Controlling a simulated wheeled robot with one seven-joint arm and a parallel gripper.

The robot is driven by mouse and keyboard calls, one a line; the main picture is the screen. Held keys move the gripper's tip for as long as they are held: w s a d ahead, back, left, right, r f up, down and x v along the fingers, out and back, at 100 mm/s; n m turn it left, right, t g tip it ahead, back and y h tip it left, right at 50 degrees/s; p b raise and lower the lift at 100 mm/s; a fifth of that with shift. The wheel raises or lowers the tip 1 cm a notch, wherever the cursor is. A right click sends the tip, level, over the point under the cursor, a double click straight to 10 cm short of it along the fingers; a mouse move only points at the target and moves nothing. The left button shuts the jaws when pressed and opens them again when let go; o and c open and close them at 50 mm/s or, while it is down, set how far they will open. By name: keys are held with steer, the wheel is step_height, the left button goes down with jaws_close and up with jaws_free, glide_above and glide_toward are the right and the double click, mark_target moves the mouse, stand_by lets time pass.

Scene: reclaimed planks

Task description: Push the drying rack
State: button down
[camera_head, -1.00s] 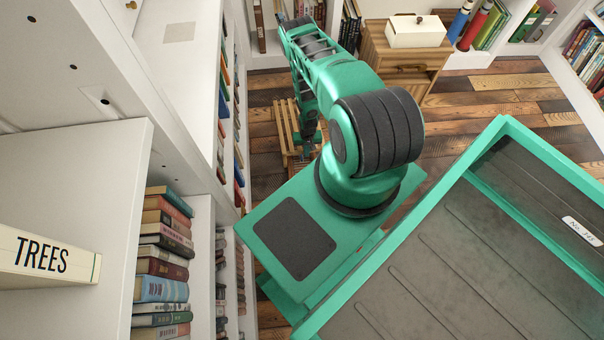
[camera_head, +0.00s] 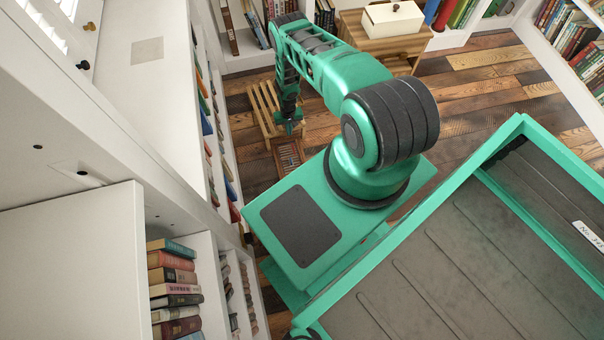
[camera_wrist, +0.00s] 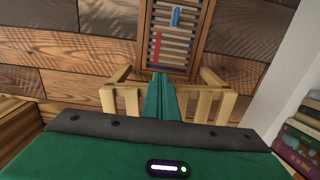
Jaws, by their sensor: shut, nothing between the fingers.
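A flat brown wooden frame with several pale slats, which looks like the drying rack (camera_head: 290,156), lies low near the floor beside my base. In the wrist view the rack (camera_wrist: 183,14) is at the top centre, with a red and a blue piece on its slats. A pale slatted wooden stand (camera_head: 263,107) is beside its far end. My gripper (camera_head: 290,125) points down at the stand's right edge, by the far end of the rack. In the wrist view my shut, empty fingers (camera_wrist: 161,80) reach the rack's lower end; I cannot tell whether they touch.
White bookshelves (camera_head: 150,50) run close along the left. A wooden cabinet (camera_head: 375,45) with a white box (camera_head: 393,18) stands at the back. Plank floor (camera_head: 480,85) is open to the right of the cabinet.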

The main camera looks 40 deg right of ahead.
steer(key=w+d, duration=0.1)
steer(key=w, duration=0.1)
steer(key=w+d, duration=0.1)
steer(key=w, duration=0.2)
steer(key=w+d, duration=0.1)
steer(key=w, duration=0.1)
steer(key=shift+w, duration=0.3)
steer(key=shift+s, duration=0.1)
